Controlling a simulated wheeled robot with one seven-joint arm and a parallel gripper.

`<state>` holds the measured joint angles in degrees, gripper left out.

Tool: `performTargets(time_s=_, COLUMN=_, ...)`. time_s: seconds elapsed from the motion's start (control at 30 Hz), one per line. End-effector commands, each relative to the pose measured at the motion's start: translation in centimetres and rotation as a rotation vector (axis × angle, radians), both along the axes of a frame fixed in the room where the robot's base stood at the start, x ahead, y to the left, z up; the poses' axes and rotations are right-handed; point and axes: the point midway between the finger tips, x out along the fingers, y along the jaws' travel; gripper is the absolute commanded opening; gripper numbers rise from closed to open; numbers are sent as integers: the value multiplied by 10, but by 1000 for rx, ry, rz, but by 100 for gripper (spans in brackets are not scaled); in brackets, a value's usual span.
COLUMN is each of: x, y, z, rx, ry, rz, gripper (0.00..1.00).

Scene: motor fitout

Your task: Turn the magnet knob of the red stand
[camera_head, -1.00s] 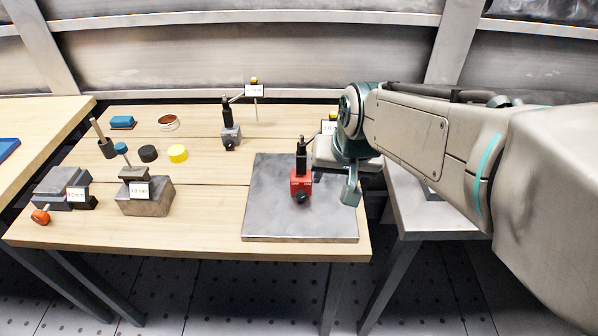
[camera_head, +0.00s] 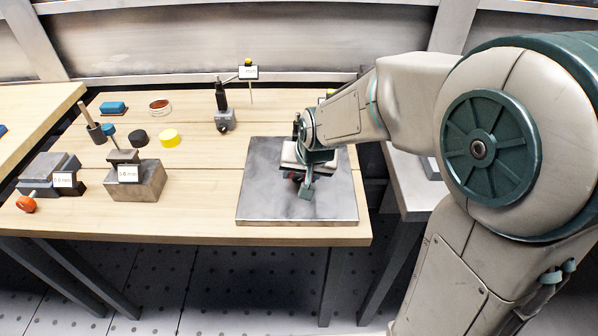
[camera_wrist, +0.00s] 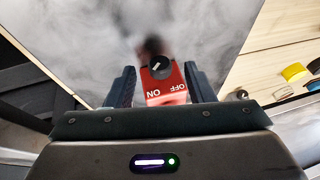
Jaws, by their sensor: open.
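The red stand (camera_wrist: 166,92) sits on the grey metal plate (camera_head: 255,205). In the wrist view its red base shows ON and OFF lettering, with the black magnet knob (camera_wrist: 160,66) beyond the lettering and a white mark on the knob. My gripper (camera_wrist: 163,88) is open, with one dark finger on each side of the red base. I cannot tell whether the fingers touch it. In the head view my gripper (camera_head: 305,188) is over the plate and hides most of the red stand.
A second dark stand with a grey base (camera_head: 225,122) stands behind the plate. Grey blocks (camera_head: 140,180) with labels, an orange knob (camera_head: 26,204), a yellow disc (camera_head: 170,138) and a black disc (camera_head: 139,138) lie to the left. The plate's left part is clear.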

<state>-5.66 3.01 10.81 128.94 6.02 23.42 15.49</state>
Motion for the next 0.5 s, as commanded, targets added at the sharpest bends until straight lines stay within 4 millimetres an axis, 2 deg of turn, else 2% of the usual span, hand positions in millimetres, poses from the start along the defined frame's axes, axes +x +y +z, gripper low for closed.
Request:
performTargets(time_s=0.2, x=8, y=3, z=-19, rx=0, ry=1, rz=0, gripper=49)
performTargets(time_s=0.5, x=10, y=4, z=-21, rx=0, ry=-1, rz=0, gripper=49)
